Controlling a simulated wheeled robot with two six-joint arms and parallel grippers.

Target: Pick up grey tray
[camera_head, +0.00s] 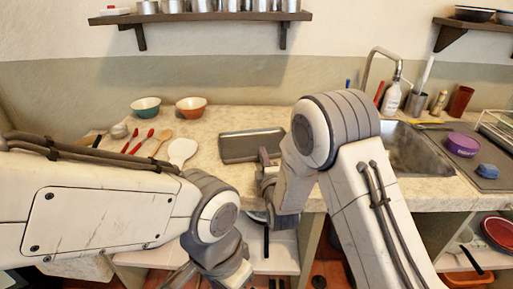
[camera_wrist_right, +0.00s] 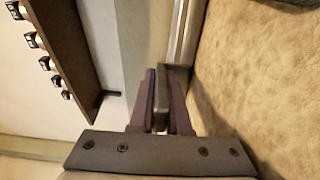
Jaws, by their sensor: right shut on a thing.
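The exact grip is partly hidden by the fingers. My left arm comes in from the left, low in front of the counter. Its gripper is mostly cut off at the bottom, so its opening cannot be made out.
A sink (camera_head: 415,150) with a faucet is at right. A wall shelf (camera_head: 200,17) with metal cups hangs above.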

